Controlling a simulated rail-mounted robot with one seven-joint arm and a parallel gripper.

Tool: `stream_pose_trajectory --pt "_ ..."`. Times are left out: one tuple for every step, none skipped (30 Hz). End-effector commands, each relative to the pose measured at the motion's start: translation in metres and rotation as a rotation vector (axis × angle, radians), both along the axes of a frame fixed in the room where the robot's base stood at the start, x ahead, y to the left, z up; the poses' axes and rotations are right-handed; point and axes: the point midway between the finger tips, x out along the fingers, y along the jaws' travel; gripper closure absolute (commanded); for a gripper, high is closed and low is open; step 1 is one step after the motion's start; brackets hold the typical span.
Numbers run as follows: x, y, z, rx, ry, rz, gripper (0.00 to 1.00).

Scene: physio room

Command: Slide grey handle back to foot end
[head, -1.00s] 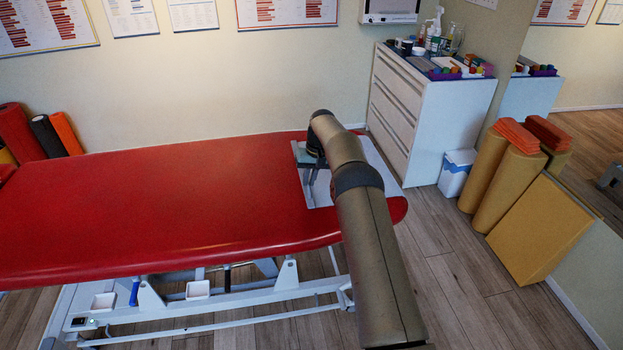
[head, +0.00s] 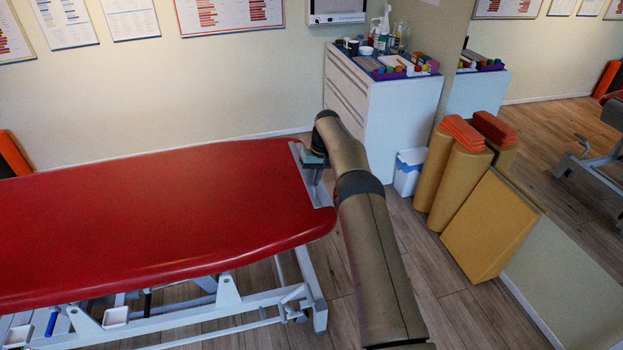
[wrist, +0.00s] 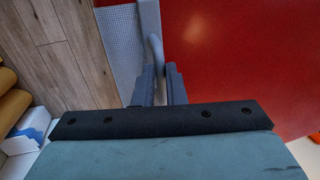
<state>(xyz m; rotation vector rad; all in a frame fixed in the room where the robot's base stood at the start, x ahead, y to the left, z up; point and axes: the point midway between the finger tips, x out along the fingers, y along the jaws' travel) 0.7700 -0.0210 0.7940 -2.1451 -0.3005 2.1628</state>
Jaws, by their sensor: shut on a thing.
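The grey handle (wrist: 155,48) is a curved bar on a light grey rail, seen in the wrist view beside a grey perforated plate (wrist: 118,35). My gripper (wrist: 159,80) is shut on the handle, with a finger on each side of it; the fingers partly hide the grip. In the head view my gripper (head: 317,181) points down at the grey strip (head: 322,197) by the right end of the red treatment table (head: 150,215). My arm and wrist hide part of that strip.
A white drawer cabinet (head: 385,115) with bottles stands behind the table end. A white-blue bin (head: 409,172), yellow rolls (head: 450,185) and a yellow wedge (head: 488,225) stand to the right. Wooden floor (head: 445,290) is clear before them.

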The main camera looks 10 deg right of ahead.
Motion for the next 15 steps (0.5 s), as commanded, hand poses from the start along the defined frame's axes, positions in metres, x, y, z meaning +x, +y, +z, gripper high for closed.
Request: stream_pose_trajectory --pt "0.0008 -0.0014 0.0010 0.000 -0.002 0.002 1.00" --pt "0.0010 -0.0018 0.0008 -0.001 -0.003 0.003 1.00" --pt "0.0011 -0.0023 0.0008 -0.001 -0.002 0.004 1.00" --pt "0.0011 -0.0027 0.0008 -0.001 -0.002 0.005 1.00" --pt "0.0012 -0.0030 0.0008 -0.001 -0.002 0.005 1.00" --pt "0.0012 -0.0034 0.0008 -0.001 -0.002 0.006 1.00" --pt "0.0011 -0.0038 0.0009 -0.002 -0.002 0.006 1.00" --pt "0.0011 -0.0040 0.0009 -0.002 -0.002 0.006 1.00" --pt "0.0012 -0.0043 0.0009 -0.002 -0.002 0.006 1.00" --pt "0.0012 -0.0045 0.0009 -0.003 -0.002 0.005 1.00" --pt "0.0012 -0.0047 0.0010 -0.003 -0.002 0.005 1.00" --pt "0.0011 -0.0050 0.0009 -0.004 -0.002 0.005 1.00" --pt "0.0011 -0.0051 0.0010 -0.004 -0.002 0.005 1.00" --pt "0.0011 -0.0053 0.0011 -0.004 -0.002 0.005 1.00" --pt "0.0012 -0.0056 0.0011 -0.005 -0.002 0.005 0.84"
